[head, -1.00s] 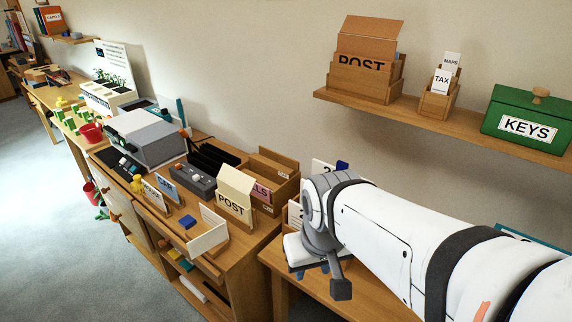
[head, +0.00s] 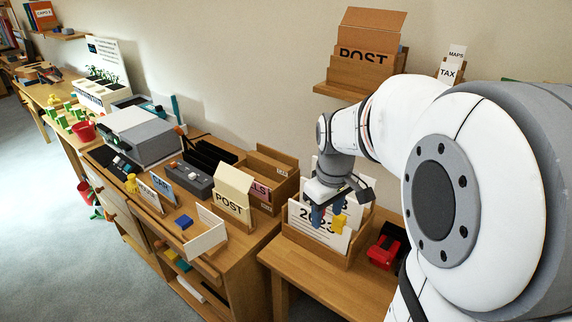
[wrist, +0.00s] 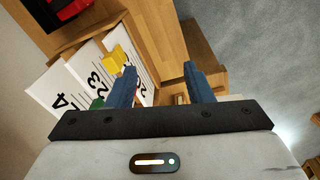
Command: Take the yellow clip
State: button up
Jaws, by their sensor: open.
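The yellow clip (head: 339,223) shows in the head view at the numbered cards (head: 312,228) in a wooden box, just below my gripper (head: 328,208). In the wrist view the yellow clip (wrist: 117,59) sits on the upper edge of a card, left of the left blue fingertip and outside the gap between the fingers. My gripper (wrist: 160,72) is open, with nothing seen between its fingers. Part of the clip is hidden in the head view by a finger.
A red-and-black object (head: 384,251) lies on the low table right of the card box. A shelf (head: 340,92) with another POST box is above. A green thing (wrist: 97,103) shows by the cards.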

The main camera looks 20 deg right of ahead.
aim_at(338, 220)
jog(key=w+d+f+n, duration=0.1)
jog(key=w+d, duration=0.1)
jog(key=w+d+f+n, duration=0.1)
jog(key=w+d+f, duration=0.1)
jog(key=w+d+f+n+g, duration=0.1)
jog(key=w+d, duration=0.1)
jog(key=shift+w+d+f, duration=0.2)
jog(key=shift+w+d, duration=0.05)
jog(key=shift+d, duration=0.15)
jog(key=shift+w+d+f, duration=0.15)
jog(key=shift+d+f, duration=0.05)
jog(key=shift+f, duration=0.05)
jog(key=f, duration=0.5)
jog(key=w+f, duration=0.1)
jog(key=f, duration=0.1)
jog(key=shift+f, duration=0.3)
jog(key=shift+c, duration=0.4)
grip_shut()
